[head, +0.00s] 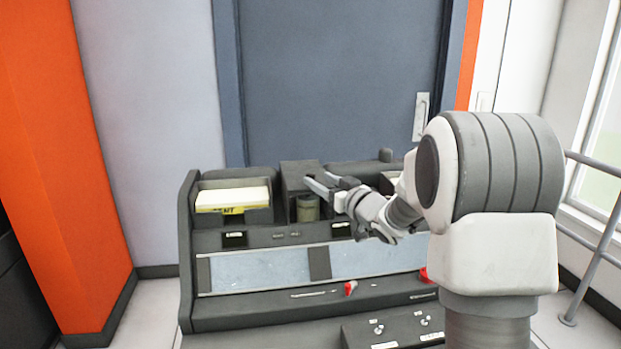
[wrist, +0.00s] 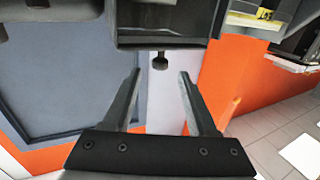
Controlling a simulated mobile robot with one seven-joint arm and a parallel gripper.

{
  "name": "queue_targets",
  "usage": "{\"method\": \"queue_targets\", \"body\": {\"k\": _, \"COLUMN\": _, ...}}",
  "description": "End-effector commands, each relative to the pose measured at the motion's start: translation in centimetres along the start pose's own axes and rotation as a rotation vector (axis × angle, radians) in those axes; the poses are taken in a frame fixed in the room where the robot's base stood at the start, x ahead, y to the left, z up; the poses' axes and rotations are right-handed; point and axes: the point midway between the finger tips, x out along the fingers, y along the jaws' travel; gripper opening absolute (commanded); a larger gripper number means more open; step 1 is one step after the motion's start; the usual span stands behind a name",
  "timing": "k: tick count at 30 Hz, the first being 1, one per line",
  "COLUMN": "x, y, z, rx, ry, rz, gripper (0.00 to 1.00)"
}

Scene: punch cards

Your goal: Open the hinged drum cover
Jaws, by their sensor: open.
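The dark drum housing (head: 298,172) stands at the back of the grey machine, with an olive-grey cylinder (head: 308,209) showing at its front. In the wrist view the housing (wrist: 165,38) fills the top middle, and a small dark knob (wrist: 160,63) sticks out from its edge. My gripper (head: 316,184) is beside the upper part of the housing, its fingers pointing left. In the wrist view my gripper (wrist: 160,73) is open and empty, with the knob in the gap just beyond the fingertips, touching neither. I cannot make out the cover's hinge.
A card tray (head: 233,196) with a yellow label is left of the housing; it also shows in the wrist view (wrist: 262,18). Red levers (head: 350,288) and switches sit on the machine's front. A grey door (head: 340,80) and orange column (head: 65,150) stand behind.

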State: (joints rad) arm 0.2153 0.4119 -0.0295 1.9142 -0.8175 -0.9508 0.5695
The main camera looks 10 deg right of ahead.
Motion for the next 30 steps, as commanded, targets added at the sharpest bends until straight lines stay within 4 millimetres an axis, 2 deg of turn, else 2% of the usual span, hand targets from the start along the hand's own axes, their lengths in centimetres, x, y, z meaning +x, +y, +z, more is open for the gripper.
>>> {"method": "queue_targets", "body": {"k": 3, "x": 2.2, "y": 0.0, "z": 0.1, "rx": -0.001, "ry": 0.001, "rz": -0.002, "gripper": 0.58}}
{"method": "queue_targets", "body": {"k": 9, "x": 4.5, "y": 0.0, "z": 0.1, "rx": 0.0, "ry": 0.0, "rz": 0.0, "gripper": 0.58}}
{"method": "queue_targets", "body": {"k": 15, "x": 5.2, "y": 0.0, "z": 0.0, "rx": 0.001, "ry": 0.0, "rz": 0.001, "gripper": 0.58}}
{"method": "queue_targets", "body": {"k": 22, "x": 5.2, "y": 0.0, "z": 0.0, "rx": 0.0, "ry": 0.0, "rz": 0.001, "gripper": 0.58}}
{"method": "queue_targets", "body": {"k": 30, "x": 5.2, "y": 0.0, "z": 0.0, "rx": 0.0, "ry": 0.0, "rz": 0.001, "gripper": 0.1}}
